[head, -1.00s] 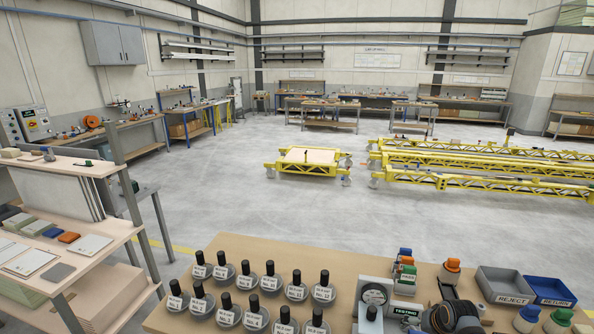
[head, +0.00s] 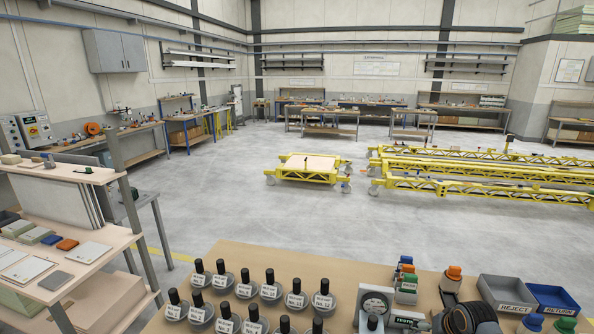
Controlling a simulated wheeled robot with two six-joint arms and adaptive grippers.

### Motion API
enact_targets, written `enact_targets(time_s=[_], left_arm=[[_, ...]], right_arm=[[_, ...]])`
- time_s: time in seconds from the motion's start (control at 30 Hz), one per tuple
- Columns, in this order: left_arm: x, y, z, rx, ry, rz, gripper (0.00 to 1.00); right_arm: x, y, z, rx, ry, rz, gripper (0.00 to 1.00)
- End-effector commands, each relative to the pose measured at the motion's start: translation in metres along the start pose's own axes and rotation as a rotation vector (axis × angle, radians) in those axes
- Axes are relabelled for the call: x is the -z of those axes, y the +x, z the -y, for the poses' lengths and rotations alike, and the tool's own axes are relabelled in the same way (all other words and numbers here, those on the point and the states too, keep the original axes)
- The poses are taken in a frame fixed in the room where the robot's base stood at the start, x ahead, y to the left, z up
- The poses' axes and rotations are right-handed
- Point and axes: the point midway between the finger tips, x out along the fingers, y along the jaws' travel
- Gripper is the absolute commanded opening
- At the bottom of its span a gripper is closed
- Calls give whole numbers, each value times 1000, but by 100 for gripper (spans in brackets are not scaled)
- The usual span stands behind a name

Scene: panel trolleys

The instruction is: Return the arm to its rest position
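No fingertips of my left or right gripper show in the head view. A dark rounded part (head: 468,318) at the bottom edge, right of centre, looks like part of my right arm; its gripper end cannot be made out. It overlaps the right side of a wooden bench (head: 300,262) in front of me. My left arm is out of view.
Several black-handled labelled weights (head: 270,288), a dial gauge (head: 375,303), a grey REJECT bin (head: 514,308) and a blue RETURN bin (head: 556,313) crowd the bench. A shelf rack (head: 140,220) stands left. Yellow trolleys (head: 308,180) stand beyond open floor.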

Motion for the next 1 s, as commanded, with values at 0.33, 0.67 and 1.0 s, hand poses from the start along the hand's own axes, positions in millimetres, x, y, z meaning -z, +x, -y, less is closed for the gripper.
enact_targets(time_s=[0.33, 0.67, 1.0], left_arm=[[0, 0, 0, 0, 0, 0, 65], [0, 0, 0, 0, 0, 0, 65], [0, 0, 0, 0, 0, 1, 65]], right_arm=[[-56, 2, 20, -5, -121, 33, 100], [-191, -47, 46, -31, -394, 78, 100], [-252, -111, 38, -77, -483, 96, 100]])
